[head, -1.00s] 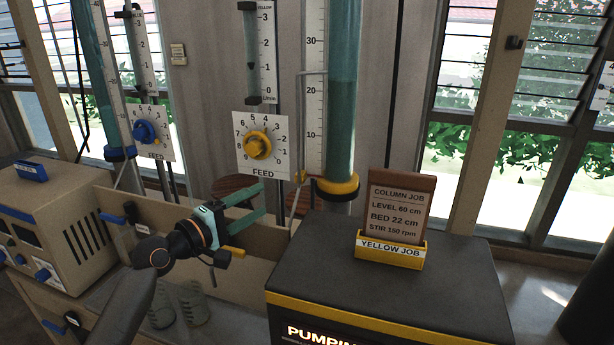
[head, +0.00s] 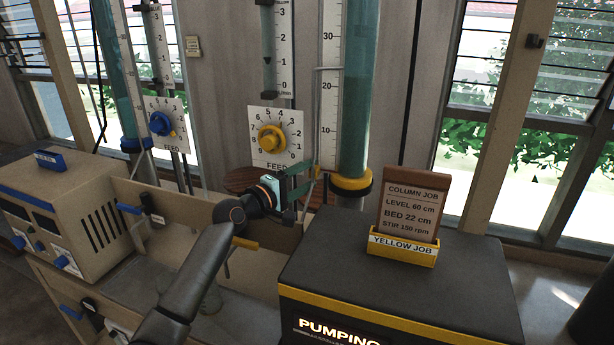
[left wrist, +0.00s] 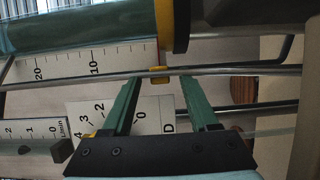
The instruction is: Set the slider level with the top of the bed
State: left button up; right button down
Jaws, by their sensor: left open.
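The slider (left wrist: 160,75) is a small yellow piece on a thin metal rod beside the column scale, near its lower end in the left wrist view. My left gripper (left wrist: 161,84) is open, with its green fingers on either side of the slider; I cannot tell whether they touch it. In the head view this gripper (head: 306,178) is at the foot of the yellow-collared column (head: 360,120). The column holds teal, with a darker lower part, the bed, whose top is near the low twenties on the scale (head: 330,90). My right gripper is out of view.
A card in a yellow holder (head: 402,250) reads level 60 cm, bed 22 cm, stir 150 rpm. It stands on the dark pump box (head: 460,290). A yellow feed dial (head: 271,138) is left of the column. A beige box (head: 60,200) and a blue-collared column are further left.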

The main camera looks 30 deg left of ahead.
pick_arm(q)
jog(key=shift+w, duration=0.1)
jog(key=shift+c, duration=0.3)
grip_shut()
dwell(1.1)
